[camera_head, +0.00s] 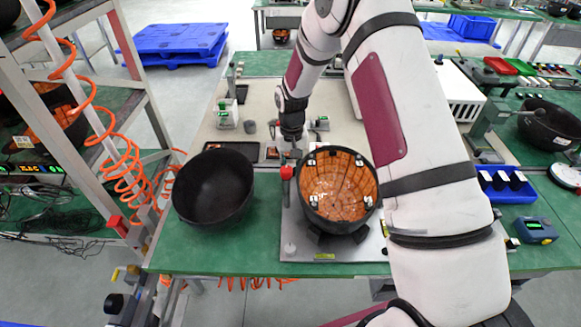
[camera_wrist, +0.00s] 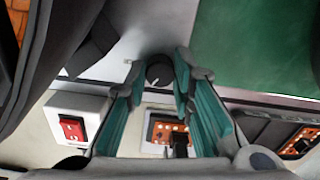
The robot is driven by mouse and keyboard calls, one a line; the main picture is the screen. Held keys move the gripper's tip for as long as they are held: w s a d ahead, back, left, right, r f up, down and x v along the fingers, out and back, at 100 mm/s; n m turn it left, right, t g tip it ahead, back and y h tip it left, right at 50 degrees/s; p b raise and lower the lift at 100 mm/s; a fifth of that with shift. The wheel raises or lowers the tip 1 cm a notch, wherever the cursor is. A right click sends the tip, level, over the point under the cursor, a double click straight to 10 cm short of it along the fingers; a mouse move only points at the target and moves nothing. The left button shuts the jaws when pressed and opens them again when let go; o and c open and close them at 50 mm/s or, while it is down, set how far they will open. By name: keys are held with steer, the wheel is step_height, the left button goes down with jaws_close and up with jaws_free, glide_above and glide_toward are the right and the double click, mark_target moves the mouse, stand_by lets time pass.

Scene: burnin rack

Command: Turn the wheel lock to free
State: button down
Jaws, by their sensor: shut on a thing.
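A dark round knob (camera_wrist: 158,73) with a pale pointer mark sits on the light metal plate in the wrist view. It appears to be the wheel lock, though no label on it is readable. My gripper (camera_wrist: 160,66) has its two teal-padded fingers on either side of the knob and is shut on it. In the head view my gripper (camera_head: 292,152) points down at the back edge of the plate (camera_head: 300,250), behind the orange-lined bowl (camera_head: 338,190). The knob cannot be made out there.
A black bowl (camera_head: 214,187) stands left of the plate. A red-topped post (camera_head: 287,173) stands close to my gripper. In the wrist view, a white box with a red switch (camera_wrist: 72,129) and an orange panel (camera_wrist: 168,130) lie near the fingers. Green bench surface (camera_head: 262,235) is clear in front.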

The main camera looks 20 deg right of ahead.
steer(key=n+b, duration=0.1)
steer(key=n, duration=0.4)
steer(key=shift+n+b, duration=0.35)
steer(key=shift+n, duration=0.05)
stand_by(0.4)
steer(key=c, duration=1.4)
jaws_free()
steer(key=shift+o, duration=0.2)
steer(key=shift+r, duration=0.1)
step_height(320, 180, up, 12)
